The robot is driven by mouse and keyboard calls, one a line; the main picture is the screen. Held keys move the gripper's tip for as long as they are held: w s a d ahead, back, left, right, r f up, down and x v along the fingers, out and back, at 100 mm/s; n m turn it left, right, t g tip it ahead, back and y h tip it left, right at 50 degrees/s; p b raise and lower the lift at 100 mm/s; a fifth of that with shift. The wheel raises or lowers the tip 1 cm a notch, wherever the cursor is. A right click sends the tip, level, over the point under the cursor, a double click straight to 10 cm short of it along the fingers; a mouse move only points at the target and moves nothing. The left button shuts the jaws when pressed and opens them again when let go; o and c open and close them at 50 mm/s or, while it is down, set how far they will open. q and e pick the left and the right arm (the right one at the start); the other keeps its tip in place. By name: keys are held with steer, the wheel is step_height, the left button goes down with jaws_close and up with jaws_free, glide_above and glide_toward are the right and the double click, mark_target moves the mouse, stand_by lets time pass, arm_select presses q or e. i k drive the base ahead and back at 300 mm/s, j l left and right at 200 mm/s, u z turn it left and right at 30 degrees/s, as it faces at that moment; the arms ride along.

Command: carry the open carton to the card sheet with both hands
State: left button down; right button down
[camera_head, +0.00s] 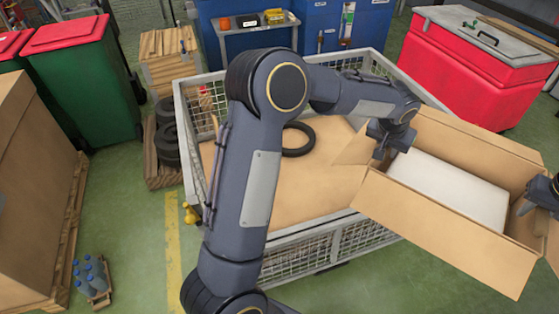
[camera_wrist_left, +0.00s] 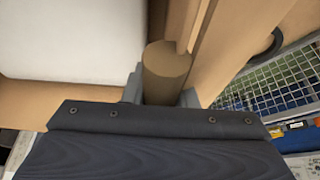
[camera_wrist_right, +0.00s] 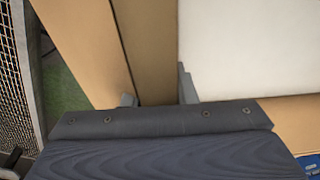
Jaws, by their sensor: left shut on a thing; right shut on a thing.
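The open carton (camera_head: 440,225) is brown cardboard with a white block (camera_head: 450,188) inside. It is at the right of the head view, tilted in the picture, over the right part of the mesh cage. My left gripper (camera_head: 385,145) is shut on its left wall; the left wrist view shows the fingers (camera_wrist_left: 162,95) on either side of the cardboard. My right gripper (camera_head: 535,200) is shut on its right wall, as the right wrist view also shows (camera_wrist_right: 157,97). A flat brown sheet (camera_head: 270,195), apparently the card sheet, lies in the cage, partly hidden by my left arm.
A black ring (camera_head: 298,139) lies on the sheet's far part. The cage's wire rim (camera_head: 345,228) surrounds the sheet. A red chest (camera_head: 470,75) stands behind the carton. Tyres (camera_head: 166,140) and a green bin (camera_head: 90,80) stand left of the cage.

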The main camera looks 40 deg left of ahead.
mark_target(316, 184)
steer(key=i+u, duration=0.25)
steer(key=u, duration=0.15)
steer(key=i+l+u, duration=0.1)
steer(key=u, duration=0.3)
steer(key=i+l+u, duration=0.2)
steer(key=u, duration=0.2)
steer(key=i+l+u, duration=0.35)
steer(key=i+l, duration=0.05)
steer(key=i, duration=0.05)
